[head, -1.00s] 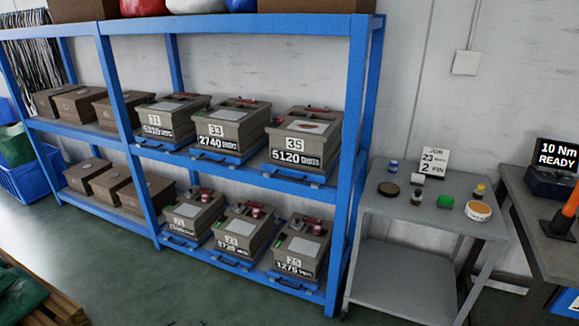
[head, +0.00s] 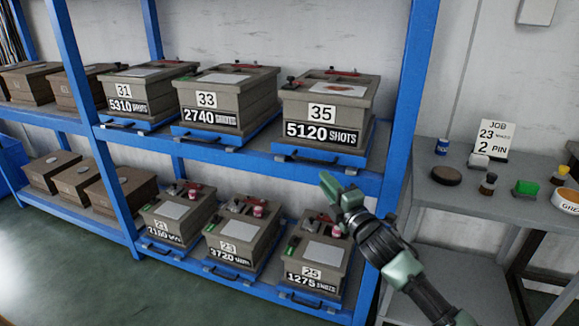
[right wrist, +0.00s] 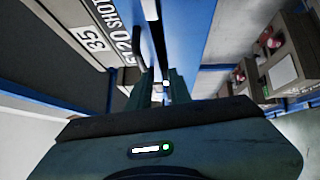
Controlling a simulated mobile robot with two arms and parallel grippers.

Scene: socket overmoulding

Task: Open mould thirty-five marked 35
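Mould 35 (head: 325,103) is a grey-brown block marked "35" and "5120 SHOTS", at the right end of the rack's middle shelf. It looks closed, with a pale label and a red part on top. It sits on a blue tray (head: 285,150) with a dark front handle (head: 317,159). My right gripper (head: 340,180) is open and empty, just below and in front of that handle. My left gripper is not seen.
Mould 33 (head: 225,98) and mould 31 (head: 140,90) stand left of mould 35. More moulds, including one marked 25 (head: 318,258), sit on the lower shelf. The blue rack post (head: 408,110) is close on the right. A grey cart (head: 440,198) with small items stands beyond it.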

